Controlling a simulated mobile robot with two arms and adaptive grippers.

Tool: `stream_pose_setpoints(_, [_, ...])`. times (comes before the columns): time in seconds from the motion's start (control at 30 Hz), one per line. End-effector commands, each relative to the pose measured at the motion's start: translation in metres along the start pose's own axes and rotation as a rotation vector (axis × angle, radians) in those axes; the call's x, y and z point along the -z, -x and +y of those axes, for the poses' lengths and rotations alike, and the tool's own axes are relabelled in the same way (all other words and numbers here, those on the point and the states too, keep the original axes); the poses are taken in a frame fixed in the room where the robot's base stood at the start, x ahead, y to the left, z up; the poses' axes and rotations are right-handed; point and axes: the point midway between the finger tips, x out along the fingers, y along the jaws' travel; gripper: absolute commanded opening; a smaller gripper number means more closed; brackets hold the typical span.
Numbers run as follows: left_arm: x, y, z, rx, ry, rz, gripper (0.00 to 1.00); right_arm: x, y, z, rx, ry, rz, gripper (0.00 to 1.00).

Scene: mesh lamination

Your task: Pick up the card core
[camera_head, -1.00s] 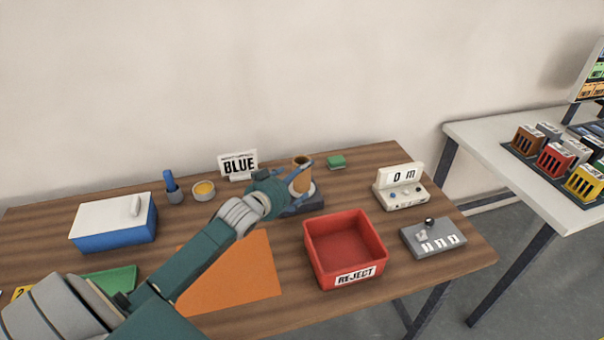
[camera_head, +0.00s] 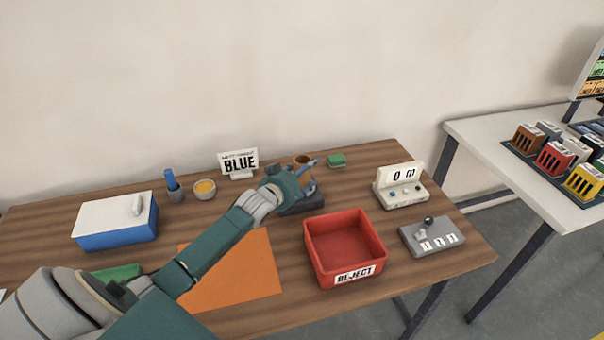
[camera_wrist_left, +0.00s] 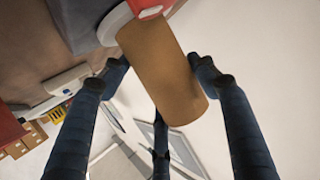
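The card core is a brown cardboard tube (camera_head: 302,161), upright on a dark grey base (camera_head: 312,205) at the back middle of the table. In the head view my left gripper (camera_head: 307,169) is in front of it and hides most of it. In the left wrist view the card core (camera_wrist_left: 165,70) lies between the spread fingers of my left gripper (camera_wrist_left: 163,75). Gaps show beside the tube, so the fingers are open around it, not pressed on it. My right gripper is not in view.
A red REJECT bin (camera_head: 345,248) stands right of my left forearm. A BLUE sign (camera_head: 238,163), a yellow-filled cup (camera_head: 204,190) and a blue-handled tool (camera_head: 172,184) stand behind it. A white-lidded blue box (camera_head: 114,220) is at left.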

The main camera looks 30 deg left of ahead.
Motion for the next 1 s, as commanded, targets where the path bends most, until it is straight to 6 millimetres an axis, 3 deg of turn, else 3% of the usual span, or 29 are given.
stream_pose_setpoints(0.1, [-0.001, 0.0, 0.0, 0.0, 0.0, -0.001, 0.33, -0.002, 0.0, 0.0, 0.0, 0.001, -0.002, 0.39])
stream_pose_setpoints(0.37, [0.0, 0.0, 0.0, 0.0, 0.0, -0.001, 0.32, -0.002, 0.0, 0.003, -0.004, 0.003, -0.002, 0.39])
stream_pose_setpoints(0.57, [0.013, 0.004, -0.001, 0.0, -0.001, 0.002, 0.32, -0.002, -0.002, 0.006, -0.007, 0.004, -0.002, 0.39])
stream_pose_setpoints(0.77, [0.046, 0.013, -0.001, 0.0, -0.001, 0.005, 0.32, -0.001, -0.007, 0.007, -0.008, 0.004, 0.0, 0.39])
stream_pose_setpoints(1.0, [0.107, 0.032, -0.001, 0.0, -0.003, 0.009, 0.32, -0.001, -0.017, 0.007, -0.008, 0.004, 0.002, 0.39])
